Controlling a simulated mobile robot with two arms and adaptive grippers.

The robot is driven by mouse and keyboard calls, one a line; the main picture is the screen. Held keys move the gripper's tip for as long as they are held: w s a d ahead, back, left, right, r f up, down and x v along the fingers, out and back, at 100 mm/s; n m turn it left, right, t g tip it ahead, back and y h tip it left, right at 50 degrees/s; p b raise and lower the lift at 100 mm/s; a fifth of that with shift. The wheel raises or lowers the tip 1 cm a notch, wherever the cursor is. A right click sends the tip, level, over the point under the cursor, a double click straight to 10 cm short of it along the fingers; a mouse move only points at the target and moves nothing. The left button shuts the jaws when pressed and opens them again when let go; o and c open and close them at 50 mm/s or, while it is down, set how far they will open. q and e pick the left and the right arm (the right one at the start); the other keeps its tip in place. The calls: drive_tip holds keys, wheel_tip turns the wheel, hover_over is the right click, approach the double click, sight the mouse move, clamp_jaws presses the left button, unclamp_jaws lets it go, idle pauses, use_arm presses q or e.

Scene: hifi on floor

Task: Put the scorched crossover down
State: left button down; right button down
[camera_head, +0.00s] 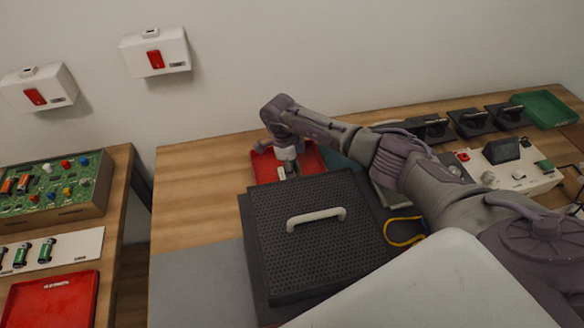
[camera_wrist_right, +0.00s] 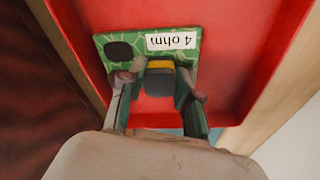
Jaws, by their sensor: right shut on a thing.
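My right gripper (camera_head: 288,168) reaches down over the red tray (camera_head: 311,158) at the back of the table. In the right wrist view the gripper (camera_wrist_right: 160,90) is shut on the scorched crossover (camera_wrist_right: 138,42), a green board with a black spot and a "4 ohm" label. The fingers grip a dark part with a yellow band on the board. The board is over the red tray floor (camera_wrist_right: 245,50); I cannot tell whether it touches it. The crossover is not discernible in the head view. My left gripper is not in view.
A black perforated panel (camera_head: 280,250) with a white handle (camera_head: 316,217) lies in front of the tray. A yellow cable (camera_head: 390,238) is beside it. A green tray (camera_head: 545,108) and black devices (camera_head: 470,122) stand at right. Bare wood (camera_head: 200,190) is free left of the tray.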

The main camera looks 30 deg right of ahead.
drive_tip(key=shift+f, duration=0.1)
drive_tip(key=c, duration=0.8)
unclamp_jaws()
drive_tip(key=shift+r, duration=0.2)
drive_tip(key=shift+w+r, duration=0.1)
drive_tip(key=shift+r, duration=0.3)
wheel_tip(320, 180, up, 11)
drive_tip(key=a+b, duration=0.1)
drive_tip(key=b, duration=0.1)
drive_tip(key=shift+w+a, duration=0.2)
drive_tip(key=shift+w, duration=0.25)
